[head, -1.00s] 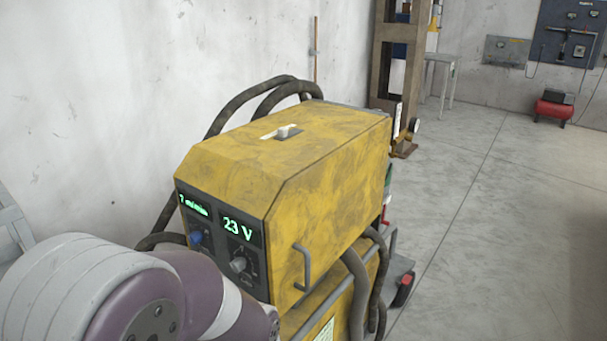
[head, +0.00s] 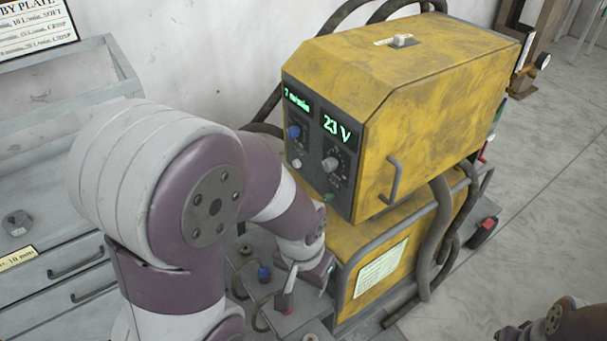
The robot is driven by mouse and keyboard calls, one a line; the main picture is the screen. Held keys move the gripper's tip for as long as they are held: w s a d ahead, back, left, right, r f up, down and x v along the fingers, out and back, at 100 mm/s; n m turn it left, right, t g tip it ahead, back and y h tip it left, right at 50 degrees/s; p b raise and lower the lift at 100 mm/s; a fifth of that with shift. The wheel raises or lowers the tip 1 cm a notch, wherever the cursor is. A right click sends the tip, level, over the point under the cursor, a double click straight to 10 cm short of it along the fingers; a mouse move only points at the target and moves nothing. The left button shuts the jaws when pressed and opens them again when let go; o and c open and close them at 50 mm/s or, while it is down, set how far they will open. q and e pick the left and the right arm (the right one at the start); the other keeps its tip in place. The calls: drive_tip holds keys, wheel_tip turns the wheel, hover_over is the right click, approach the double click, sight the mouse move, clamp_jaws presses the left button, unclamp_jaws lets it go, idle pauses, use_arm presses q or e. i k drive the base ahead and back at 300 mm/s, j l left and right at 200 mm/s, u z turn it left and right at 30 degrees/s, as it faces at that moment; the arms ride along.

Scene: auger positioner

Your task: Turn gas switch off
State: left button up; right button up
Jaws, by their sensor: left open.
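The yellow welding machine (head: 430,90) stands right of centre, with a lit "23 V" display on its dark front panel (head: 318,140). A small pale switch (head: 403,40) sits on a light label plate on top of the machine; I cannot read the label, so I cannot tell if it is the gas switch. The panel also has a blue knob (head: 294,131) and a grey dial (head: 330,164). My left gripper (head: 286,303) is open, low in front of the machine and below the panel, apart from the top switch. My right gripper is out of view; part of my right arm shows at lower right.
A grey workbench with drawers (head: 75,270) stands at left, under a sign (head: 38,30). Small fittings, including a blue one (head: 264,272), are near my left gripper. Thick dark hoses (head: 440,220) hang on the machine's right side.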

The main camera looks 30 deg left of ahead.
sight(328, 199)
drive_tip(key=u, duration=0.85)
